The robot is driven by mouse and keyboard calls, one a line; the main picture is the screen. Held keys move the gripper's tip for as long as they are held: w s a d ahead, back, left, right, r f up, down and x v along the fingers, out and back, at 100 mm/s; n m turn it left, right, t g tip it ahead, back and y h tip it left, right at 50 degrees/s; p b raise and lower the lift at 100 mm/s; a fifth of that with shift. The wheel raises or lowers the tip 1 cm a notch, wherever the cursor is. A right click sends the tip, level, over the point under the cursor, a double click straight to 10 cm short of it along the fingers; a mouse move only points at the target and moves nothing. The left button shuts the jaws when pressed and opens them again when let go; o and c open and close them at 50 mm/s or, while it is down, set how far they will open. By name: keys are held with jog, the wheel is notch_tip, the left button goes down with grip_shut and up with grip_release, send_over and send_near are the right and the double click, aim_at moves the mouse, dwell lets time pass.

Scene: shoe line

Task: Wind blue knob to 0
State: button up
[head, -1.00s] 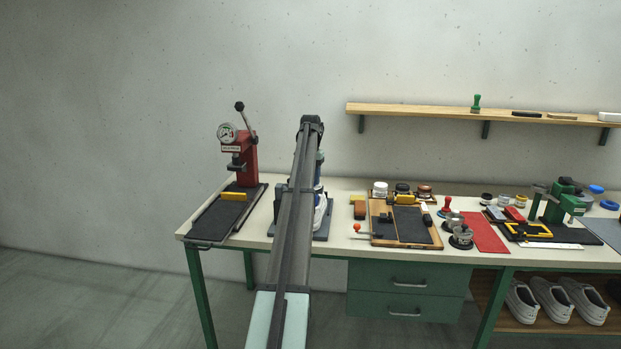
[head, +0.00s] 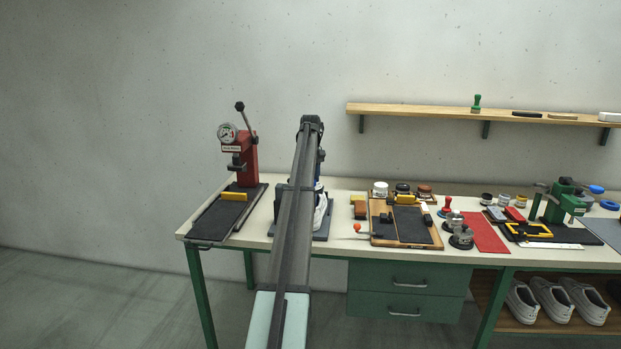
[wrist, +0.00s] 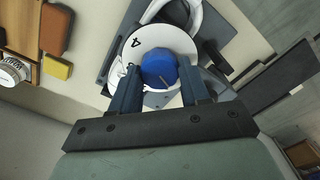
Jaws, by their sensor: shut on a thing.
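The blue knob (wrist: 162,70) sits in the middle of a white dial (wrist: 136,42) in the wrist view. One black numeral, which looks like a 4, shows on the dial at the upper left of the knob. A thin mark line shows on the knob's lower side. My gripper (wrist: 164,80) is shut on the blue knob, with one dark finger on each side. In the head view my own arm hides the knob. Part of a white and blue thing (head: 321,210) shows beside the arm there, on a dark base.
A red press (head: 243,155) with a gauge and lever stands left on the bench (head: 300,246). Right of my arm are a wooden board (head: 436,245) with tools, tins, a red mat (head: 487,234) and a green machine (head: 565,200).

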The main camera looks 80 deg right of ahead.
jog(key=n, duration=0.6)
jog(key=shift+n, duration=0.3)
dwell(0.4)
jog(key=o, duration=1.1)
jog(key=shift+c, duration=0.2)
notch_tip(320, 180, up, 14)
jog(key=shift+f, duration=0.1)
